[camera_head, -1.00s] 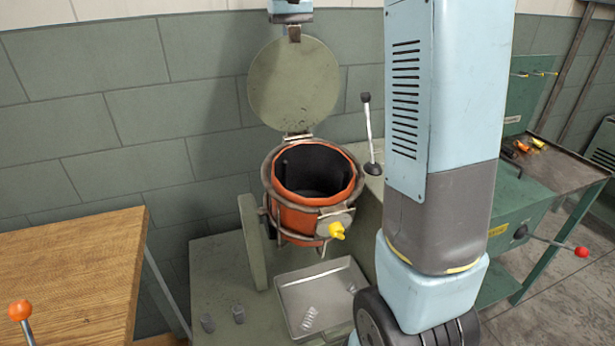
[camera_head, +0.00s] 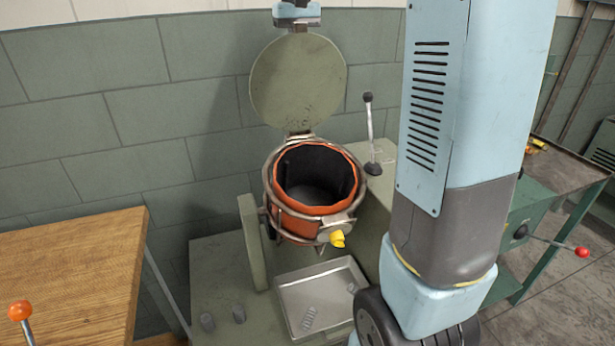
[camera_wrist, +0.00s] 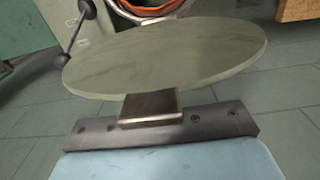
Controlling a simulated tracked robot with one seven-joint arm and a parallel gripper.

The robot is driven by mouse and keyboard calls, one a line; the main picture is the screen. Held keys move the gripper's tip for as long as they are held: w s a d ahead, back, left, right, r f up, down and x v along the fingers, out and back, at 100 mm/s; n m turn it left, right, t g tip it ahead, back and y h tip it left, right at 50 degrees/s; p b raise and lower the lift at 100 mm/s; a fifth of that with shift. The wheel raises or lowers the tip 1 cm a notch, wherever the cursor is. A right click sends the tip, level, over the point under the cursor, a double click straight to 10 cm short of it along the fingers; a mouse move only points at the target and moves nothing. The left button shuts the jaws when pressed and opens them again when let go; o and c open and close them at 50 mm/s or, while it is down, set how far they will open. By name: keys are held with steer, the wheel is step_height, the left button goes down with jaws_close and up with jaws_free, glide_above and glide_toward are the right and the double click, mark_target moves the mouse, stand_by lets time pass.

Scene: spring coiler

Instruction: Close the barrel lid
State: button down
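The barrel (camera_head: 304,223) is orange, open at the top, and sits in a metal ring frame with a yellow tap in front. Its round grey-green lid (camera_head: 298,85) stands up on a hinge behind the opening. My gripper (camera_head: 297,22) is at the lid's top edge, mostly cut off by the picture's top. In the wrist view my gripper (camera_wrist: 150,107) shows its fingertips together as one block, with no gap visible, close at the lid's edge. The lid (camera_wrist: 165,58) spreads in front of it, hiding most of the barrel. Whether they touch is unclear.
A lever with a black knob (camera_head: 368,97) stands right of the lid. A metal tray (camera_head: 343,285) lies below the barrel. A wooden table (camera_head: 75,270) is at left and a green bench (camera_head: 520,210) at right. A tiled wall is close behind the lid.

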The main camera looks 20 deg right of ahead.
steer(key=shift+s+f, duration=0.15)
steer(key=shift+s, duration=0.65)
steer(key=shift+s+f, duration=0.1)
